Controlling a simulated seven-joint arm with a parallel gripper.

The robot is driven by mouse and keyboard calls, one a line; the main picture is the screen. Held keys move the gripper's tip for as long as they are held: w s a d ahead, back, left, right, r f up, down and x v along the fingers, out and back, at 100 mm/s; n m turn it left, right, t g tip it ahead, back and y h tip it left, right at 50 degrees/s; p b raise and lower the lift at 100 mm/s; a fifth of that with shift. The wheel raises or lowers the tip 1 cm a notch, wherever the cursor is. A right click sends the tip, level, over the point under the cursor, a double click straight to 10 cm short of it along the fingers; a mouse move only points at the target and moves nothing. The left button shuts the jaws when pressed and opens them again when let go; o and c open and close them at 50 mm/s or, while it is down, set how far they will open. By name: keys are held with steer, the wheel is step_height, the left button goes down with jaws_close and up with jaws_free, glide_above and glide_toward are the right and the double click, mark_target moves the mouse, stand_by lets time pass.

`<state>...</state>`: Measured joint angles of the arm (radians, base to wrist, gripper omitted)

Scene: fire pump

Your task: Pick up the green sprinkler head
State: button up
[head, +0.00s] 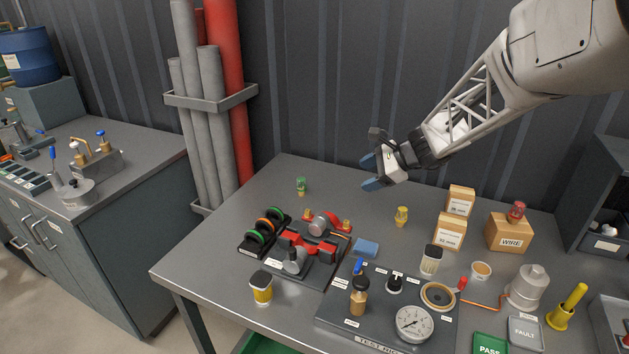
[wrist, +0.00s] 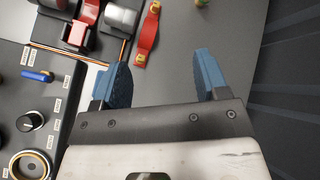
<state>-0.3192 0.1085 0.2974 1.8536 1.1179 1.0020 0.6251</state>
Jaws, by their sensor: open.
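The green sprinkler head (head: 301,186) stands upright near the back left of the grey workbench (head: 215,240). A small piece of what looks like it shows at the top edge of the wrist view (wrist: 201,3), mostly cut off. My gripper (head: 370,174) is open and empty, with blue fingertips, above the back of the bench and to the right of the green head. In the wrist view, bare bench shows between the spread fingers (wrist: 164,62).
A yellow sprinkler head (head: 402,216) stands right of the gripper. A vise-like fixture (head: 305,250) with red parts and a rack of coloured rings (head: 264,232) sit in front of the green head. Cardboard boxes (head: 450,231) stand at right. Bench around the green head is clear.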

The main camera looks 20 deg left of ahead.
mark_target(301, 183)
steer(key=w+a+f+m+y, duration=0.1)
steer(key=w+a+f+m, duration=0.1)
steer(key=w+a+f, duration=0.1)
steer(key=w+a+f+m+y, duration=0.1)
steer(key=w+a+f+m, duration=0.1)
steer(key=a+f, duration=0.3)
steer(key=w+a+f+m+y, duration=0.1)
steer(key=w+a+f, duration=0.3)
steer(key=a, duration=0.5)
steer(key=shift+w+a+f+m, duration=0.15)
steer(key=shift+w+a+m, duration=0.05)
steer(key=shift+w+m, duration=0.2)
steer(key=shift+x, duration=1.3)
steer(key=shift+s, duration=0.1)
steer(key=shift+x, duration=2.55)
steer(key=shift+s+a, duration=0.1)
